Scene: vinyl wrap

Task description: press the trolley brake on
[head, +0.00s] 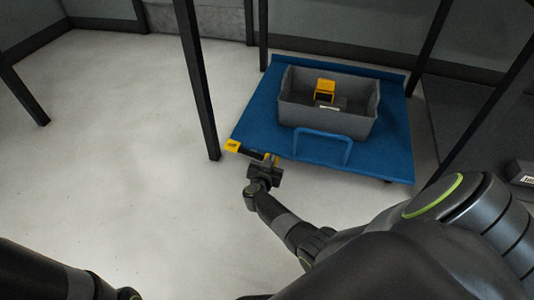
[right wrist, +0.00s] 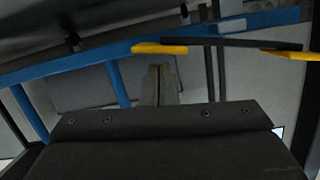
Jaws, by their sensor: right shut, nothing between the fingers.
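The blue trolley (head: 258,122) stands on the floor right of centre in the head view; its blue edge crosses the top of the right wrist view (right wrist: 100,58). At its near left corner is the brake bar, dark with yellow ends (head: 233,146). In the right wrist view the dark bar (right wrist: 235,43) runs between two yellow ends. My right gripper (right wrist: 160,70) is shut and empty, close to the bar's near right end. I cannot tell whether it touches. My left arm shows at the lower left; its gripper is not seen.
A grey bin (head: 330,122) with a yellow item (head: 325,90) inside sits on the trolley. A blue handle (head: 322,133) rises at the deck's near edge. Dark table legs (head: 198,80) stand around the trolley. The pale floor (head: 110,150) to the left is clear.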

